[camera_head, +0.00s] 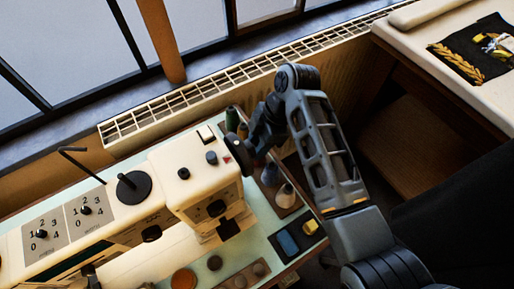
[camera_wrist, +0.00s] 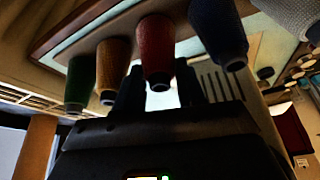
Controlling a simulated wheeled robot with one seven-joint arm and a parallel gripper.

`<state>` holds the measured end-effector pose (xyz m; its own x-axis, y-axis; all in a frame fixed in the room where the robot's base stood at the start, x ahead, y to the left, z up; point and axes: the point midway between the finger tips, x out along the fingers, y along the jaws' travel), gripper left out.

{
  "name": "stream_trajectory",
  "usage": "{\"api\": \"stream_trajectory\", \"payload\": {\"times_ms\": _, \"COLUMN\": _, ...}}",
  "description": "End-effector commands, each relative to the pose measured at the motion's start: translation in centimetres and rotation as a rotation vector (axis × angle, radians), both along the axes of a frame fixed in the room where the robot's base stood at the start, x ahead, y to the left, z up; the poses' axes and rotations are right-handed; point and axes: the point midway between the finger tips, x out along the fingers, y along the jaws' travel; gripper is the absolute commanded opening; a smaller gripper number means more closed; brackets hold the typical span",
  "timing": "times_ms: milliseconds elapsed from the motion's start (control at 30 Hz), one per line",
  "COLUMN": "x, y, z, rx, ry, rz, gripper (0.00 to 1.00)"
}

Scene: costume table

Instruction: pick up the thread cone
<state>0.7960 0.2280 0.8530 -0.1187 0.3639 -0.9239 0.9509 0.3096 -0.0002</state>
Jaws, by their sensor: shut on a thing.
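Several thread cones stand in a row in the wrist view: a green cone (camera_wrist: 79,80), an orange cone (camera_wrist: 112,68), a red cone (camera_wrist: 155,48), a blue cone (camera_wrist: 218,30) and a pale grey cone (camera_wrist: 290,14). My gripper (camera_wrist: 159,92) has one dark finger on each side of the red cone and is shut on it. The red cone is in line with its neighbours; I cannot tell whether it is lifted. In the head view, my arm hides the red cone; the green cone (camera_head: 232,120), the blue cone (camera_head: 270,174) and the grey cone (camera_head: 286,195) show around my wrist.
A cream sewing machine (camera_head: 150,195) stands close on the left on a pale green table (camera_head: 262,212). A radiator grille (camera_head: 200,85) runs behind. A table with a dark embroidered cloth (camera_head: 475,50) is at the upper right. Neighbouring cones stand close on both sides.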

Motion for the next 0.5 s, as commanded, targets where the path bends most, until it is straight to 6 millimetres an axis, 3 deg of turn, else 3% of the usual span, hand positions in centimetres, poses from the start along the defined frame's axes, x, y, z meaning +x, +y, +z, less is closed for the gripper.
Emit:
{"api": "stream_trajectory", "payload": {"times_ms": 167, "x": 0.1, "y": 0.0, "z": 1.4, "rx": 0.001, "ry": -0.005, "rz": 0.001, "gripper": 0.07}}
{"api": "stream_trajectory", "payload": {"times_ms": 500, "x": 0.1, "y": 0.0, "z": 7.7, "rx": 0.000, "ry": -0.005, "rz": 0.000, "gripper": 0.07}}
